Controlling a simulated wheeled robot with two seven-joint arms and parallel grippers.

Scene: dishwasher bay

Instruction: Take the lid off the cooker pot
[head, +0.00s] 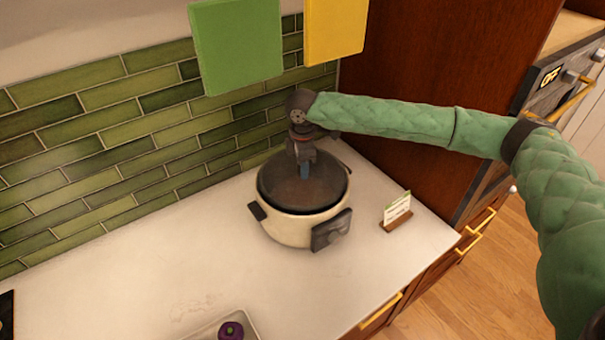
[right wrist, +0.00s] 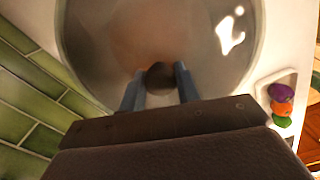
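The cooker pot (head: 290,228) is cream with dark side handles and a dark front panel. It stands on the white counter near the tiled wall. Its round, see-through lid (head: 275,190) appears to sit on the pot; it fills the top of the right wrist view (right wrist: 100,45). My right gripper (head: 305,172) points down over the lid's middle. In the right wrist view its two blue-grey fingers (right wrist: 159,80) stand on either side of the dark lid knob (right wrist: 160,75). The fingers look apart, with no clear grip on the knob. My left gripper is out of view.
A small card in a wooden stand (head: 397,212) is right of the pot. A tray (head: 207,332) with a purple item (head: 231,330) is at the front edge. Green (head: 236,45) and yellow (head: 335,28) panels hang above. A tall brown cabinet (head: 430,60) stands behind my right arm. The left counter is mostly clear.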

